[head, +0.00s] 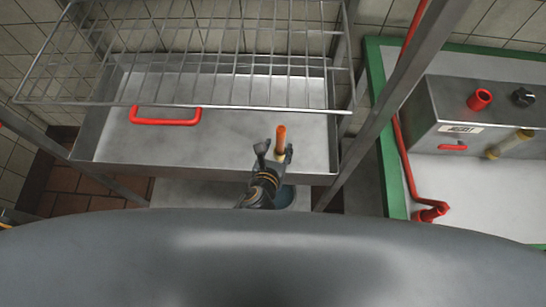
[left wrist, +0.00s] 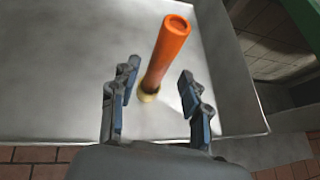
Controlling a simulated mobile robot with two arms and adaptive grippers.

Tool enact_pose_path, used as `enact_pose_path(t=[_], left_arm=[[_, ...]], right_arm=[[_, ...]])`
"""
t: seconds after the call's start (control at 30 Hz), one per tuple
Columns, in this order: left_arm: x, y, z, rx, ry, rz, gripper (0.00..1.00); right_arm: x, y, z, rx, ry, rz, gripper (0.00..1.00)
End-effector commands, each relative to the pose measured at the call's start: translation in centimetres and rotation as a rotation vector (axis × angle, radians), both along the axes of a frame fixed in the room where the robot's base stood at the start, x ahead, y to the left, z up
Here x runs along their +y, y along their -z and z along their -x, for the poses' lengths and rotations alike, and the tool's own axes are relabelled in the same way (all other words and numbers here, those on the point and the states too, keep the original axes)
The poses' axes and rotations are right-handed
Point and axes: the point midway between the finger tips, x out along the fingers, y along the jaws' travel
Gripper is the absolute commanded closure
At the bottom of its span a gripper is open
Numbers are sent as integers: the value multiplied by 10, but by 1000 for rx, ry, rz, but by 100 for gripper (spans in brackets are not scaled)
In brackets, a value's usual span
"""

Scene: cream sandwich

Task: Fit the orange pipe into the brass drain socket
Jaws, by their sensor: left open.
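The orange pipe (head: 281,138) stands nearly upright near the front right of the metal tray. In the left wrist view the pipe (left wrist: 168,50) has its open top toward the camera, and its foot is at the brass drain socket (left wrist: 149,97). The foot appears to be inside the socket's ring; how deep it sits is hidden. My left gripper (head: 273,152) is open at the tray's front edge. In the left wrist view its fingers (left wrist: 157,80) are spread on either side of the pipe's lower part, with gaps on both sides. My right gripper is not in view.
The metal tray (head: 220,150) is otherwise largely clear, with a red handle (head: 165,122) toward its left. A wire rack (head: 200,55) hangs over its back. A metal post (head: 385,110) rises at right, beside a green-edged counter (head: 388,170) with a steel box (head: 440,120).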

Motion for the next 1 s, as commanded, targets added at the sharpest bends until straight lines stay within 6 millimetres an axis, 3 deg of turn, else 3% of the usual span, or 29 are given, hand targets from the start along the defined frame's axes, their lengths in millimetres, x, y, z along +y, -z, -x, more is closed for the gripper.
enact_pose_path(t=[0.1, 0.37, 1.0], left_arm=[[5, -13, 25, 1, 2, 1, 53], [11, -31, 56, 1, 0, 0, 53], [12, -34, 60, 0, 0, 0, 53]], right_arm=[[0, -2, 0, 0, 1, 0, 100], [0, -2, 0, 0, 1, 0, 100], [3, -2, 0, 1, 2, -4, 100]])
